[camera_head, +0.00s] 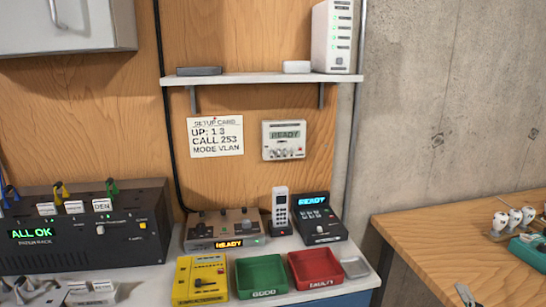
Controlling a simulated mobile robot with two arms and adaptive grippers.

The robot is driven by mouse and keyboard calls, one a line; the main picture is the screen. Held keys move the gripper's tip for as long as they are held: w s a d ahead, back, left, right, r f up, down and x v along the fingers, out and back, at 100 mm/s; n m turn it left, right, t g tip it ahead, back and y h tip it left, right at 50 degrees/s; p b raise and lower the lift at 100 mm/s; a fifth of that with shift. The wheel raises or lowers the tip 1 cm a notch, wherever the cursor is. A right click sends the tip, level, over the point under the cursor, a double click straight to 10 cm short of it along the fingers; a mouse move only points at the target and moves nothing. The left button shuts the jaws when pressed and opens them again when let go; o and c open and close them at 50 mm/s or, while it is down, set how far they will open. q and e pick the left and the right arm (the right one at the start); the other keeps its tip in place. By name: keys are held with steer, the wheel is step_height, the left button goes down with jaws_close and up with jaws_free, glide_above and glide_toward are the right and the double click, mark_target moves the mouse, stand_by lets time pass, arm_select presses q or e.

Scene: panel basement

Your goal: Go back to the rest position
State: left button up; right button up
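A black patch rack (85,228) stands at the left with a green "ALL OK" display. A grey console (224,228) with an amber "READY" display stands on the bench to its right. A cordless handset (280,211) stands upright beside a dark phone base (318,221) with a blue "READY" display. A white wall box (284,140) on the panel also reads "READY". A setup card (215,137) is pinned to its left.
A yellow unit (200,280), a green tray (261,276) and a red tray (314,268) line the bench front. A shelf (260,79) holds a white router (333,37). A wooden table (430,240) stands right, beyond a gap. A cabinet (65,27) hangs upper left.

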steer(key=s+a+f+m+g, duration=0.2)
steer(key=s+f+m+g, duration=0.3)
steer(key=f, duration=0.5)
steer(key=s+a+f+m+g+y, duration=0.45)
steer(key=s+a+f+g, duration=0.45)
steer(key=s+a+f, duration=0.65)
steer(key=s+d+f+g+b, duration=0.1)
steer(key=s+f+b, duration=0.1)
steer(key=f, duration=1.2)
steer(key=s+d+f+b, duration=0.1)
steer(key=s+f+b, duration=0.1)
steer(key=f, duration=1.2)
steer(key=s+d+f+g+h+b, duration=0.1)
steer(key=s+d+f+b, duration=0.1)
steer(key=s+f, duration=1.4)
steer(key=shift+s+d+f, duration=0.35)
steer(key=shift+d+f, duration=0.05)
steer(key=shift+f, duration=0.4)
